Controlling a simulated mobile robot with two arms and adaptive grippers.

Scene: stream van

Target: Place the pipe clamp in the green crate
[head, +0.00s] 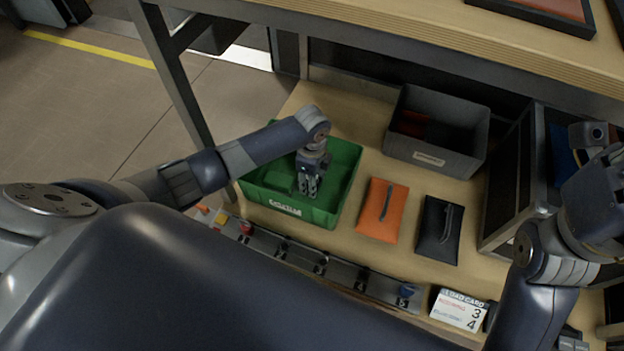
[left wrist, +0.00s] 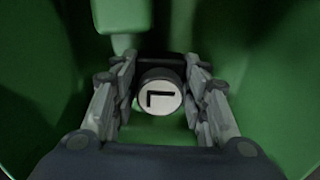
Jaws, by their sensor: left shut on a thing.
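The green crate (head: 255,193) stands on the wooden shelf near the middle of the head view. My left gripper (head: 308,188) points down inside its walls. In the left wrist view my left gripper (left wrist: 160,108) is shut on a round dark piece with a white face and a black L-shaped mark, which I take to be the pipe clamp (left wrist: 158,98). Green crate walls (left wrist: 50,80) surround it there. The piece is hidden by the fingers in the head view, and I cannot tell whether it touches the crate floor. My right arm is at the right edge; its fingers do not show.
An orange pouch (head: 383,209) and a black pouch (head: 439,229) lie right of the crate. A grey bin (head: 436,158) stands behind them. A rail (head: 310,262) with several clips runs along the front, with a load card (head: 459,310) at its right. A wooden shelf (head: 420,48) overhangs the back.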

